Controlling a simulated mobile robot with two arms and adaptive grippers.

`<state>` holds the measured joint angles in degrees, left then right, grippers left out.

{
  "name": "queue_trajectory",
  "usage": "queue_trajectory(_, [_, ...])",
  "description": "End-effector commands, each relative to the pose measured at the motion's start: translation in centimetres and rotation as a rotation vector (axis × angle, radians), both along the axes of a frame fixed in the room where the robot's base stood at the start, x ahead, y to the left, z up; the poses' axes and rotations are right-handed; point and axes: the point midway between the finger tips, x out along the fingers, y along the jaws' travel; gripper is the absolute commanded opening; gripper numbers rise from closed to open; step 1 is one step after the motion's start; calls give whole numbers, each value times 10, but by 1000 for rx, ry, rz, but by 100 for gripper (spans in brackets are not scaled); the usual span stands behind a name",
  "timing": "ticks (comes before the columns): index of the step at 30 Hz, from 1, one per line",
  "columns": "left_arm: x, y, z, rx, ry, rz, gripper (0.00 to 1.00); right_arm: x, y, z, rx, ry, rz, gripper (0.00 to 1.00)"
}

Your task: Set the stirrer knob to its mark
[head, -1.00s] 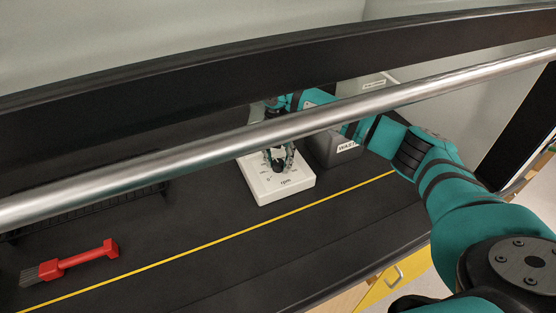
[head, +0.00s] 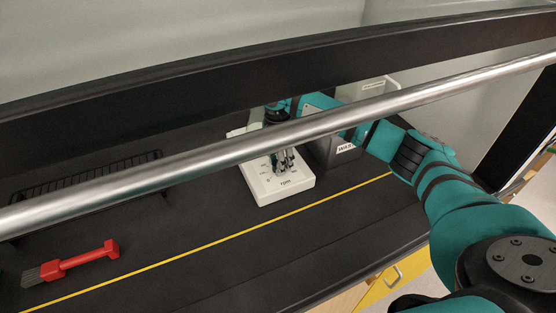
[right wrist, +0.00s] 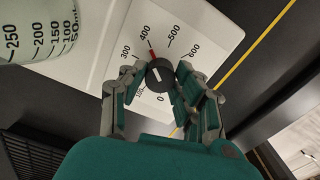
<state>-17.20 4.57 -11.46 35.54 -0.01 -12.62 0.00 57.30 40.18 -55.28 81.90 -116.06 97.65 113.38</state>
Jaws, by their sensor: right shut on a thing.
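The white stirrer (head: 265,190) stands on the dark worktop, its dial marked "rpm". In the right wrist view its black knob (right wrist: 160,77) sits amid numbers from 0 to 600. A red mark (right wrist: 151,55) lies at the knob's edge on the 400 side. The knob's white line points up and slightly left, roughly in line with the red mark. My right gripper (right wrist: 160,80) is shut on the knob, one finger on each side; it also shows in the head view (head: 283,163), where its fingers largely hide the knob. My left gripper is out of view.
A graduated clear vessel (right wrist: 35,30) stands beside the dial. A grey bin (head: 325,152) with a partly hidden label is right of the stirrer. A metal bar (head: 400,98) crosses in front. A red brush (head: 80,260) and black rack (head: 90,177) lie left.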

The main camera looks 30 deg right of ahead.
Motion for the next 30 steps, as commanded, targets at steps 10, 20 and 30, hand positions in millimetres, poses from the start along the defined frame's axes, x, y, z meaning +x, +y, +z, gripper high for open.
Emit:
queue_trajectory(10, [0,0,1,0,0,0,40,1,-1,2,-1,-5,-34,0])
queue_trajectory(20, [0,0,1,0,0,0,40,1,-1,2,-1,-5,-32,42])
queue_trajectory(30, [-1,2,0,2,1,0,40,0,0,1,0,-2,-30,54])
